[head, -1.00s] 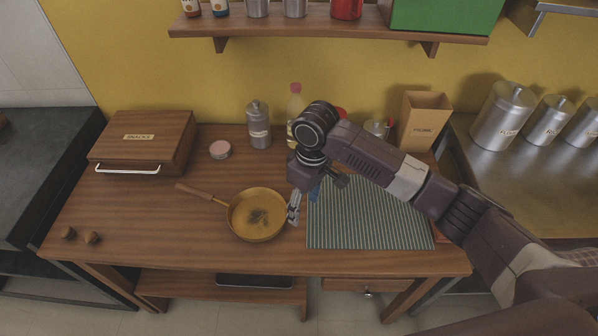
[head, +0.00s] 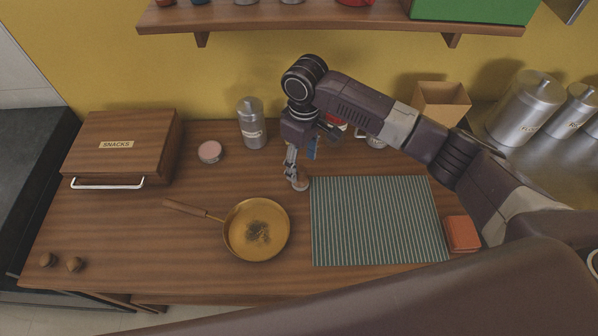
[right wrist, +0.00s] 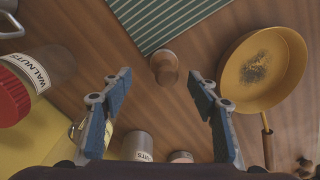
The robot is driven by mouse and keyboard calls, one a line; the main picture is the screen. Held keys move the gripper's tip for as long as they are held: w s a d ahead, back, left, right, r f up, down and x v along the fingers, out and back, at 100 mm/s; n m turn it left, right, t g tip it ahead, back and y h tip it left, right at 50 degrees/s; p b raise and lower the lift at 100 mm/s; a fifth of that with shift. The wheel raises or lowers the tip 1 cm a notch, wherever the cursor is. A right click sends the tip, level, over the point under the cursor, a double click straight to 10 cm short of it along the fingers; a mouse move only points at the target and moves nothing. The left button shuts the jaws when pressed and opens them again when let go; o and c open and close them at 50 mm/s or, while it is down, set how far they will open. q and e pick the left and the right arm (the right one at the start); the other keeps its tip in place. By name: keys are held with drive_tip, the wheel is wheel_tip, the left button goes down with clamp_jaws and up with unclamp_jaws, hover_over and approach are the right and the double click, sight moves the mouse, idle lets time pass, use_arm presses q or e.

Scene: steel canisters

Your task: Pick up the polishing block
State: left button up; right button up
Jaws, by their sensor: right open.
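A small round wooden piece with a knob-like top, which looks like the polishing block (head: 302,185), stands on the table between the pan and the striped mat. In the right wrist view the polishing block (right wrist: 164,66) lies between and just beyond my fingertips, apart from both. My right gripper (head: 295,178) is open and empty, pointing down at it. In the right wrist view both blue-padded fingers of the right gripper (right wrist: 160,82) are spread wide. The gripper partly hides the block in the head view. My left gripper is out of view.
A yellow pan (head: 257,229) with a dark stain lies left of the block. The striped mat (head: 375,222) is on the right, with an orange block (head: 462,234) at its edge. A steel canister (head: 251,124) and a walnuts jar (right wrist: 22,82) stand behind.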

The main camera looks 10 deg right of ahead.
sight(301, 176)
drive_tip(key=shift+s+a+f, duration=0.1)
drive_tip(key=shift+s+f, duration=0.4)
drive_tip(key=shift+f, duration=0.35)
wheel_tip(301, 176, down, 3)
drive_tip(key=shift+a+r+p, duration=0.1)
drive_tip(key=shift+p, duration=0.3)
drive_tip(key=shift+w+f, duration=0.1)
drive_tip(key=shift+f, duration=0.5)
drive_tip(key=c, duration=1)
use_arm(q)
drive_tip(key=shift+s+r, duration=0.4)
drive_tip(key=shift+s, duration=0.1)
use_arm(e)
drive_tip(key=shift+c, duration=1.4)
drive_tip(key=shift+r, duration=0.2)
